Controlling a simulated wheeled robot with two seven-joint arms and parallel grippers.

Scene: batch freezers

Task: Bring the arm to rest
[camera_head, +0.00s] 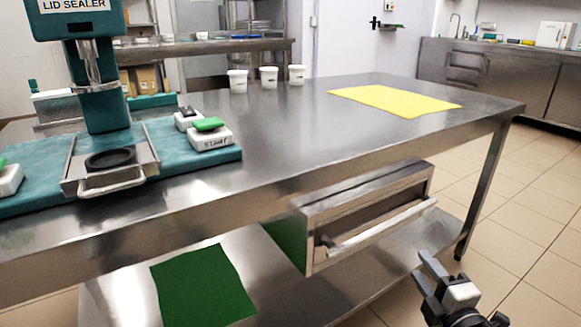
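My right gripper (422,264) is at the lower right, in front of the steel table and below its top. Its two fingers point up and left with a gap between them, and nothing shows in the gap. It is apart from the drawer (365,222) under the table top, which has a long bar handle (385,228). My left gripper and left arm are not in view.
A teal lid sealer (102,95) stands at the left of the steel table (290,125). White cups (268,77) stand at its back, and a yellow mat (393,100) lies at the right. A green mat (203,287) lies on the lower shelf. Floor is clear at right.

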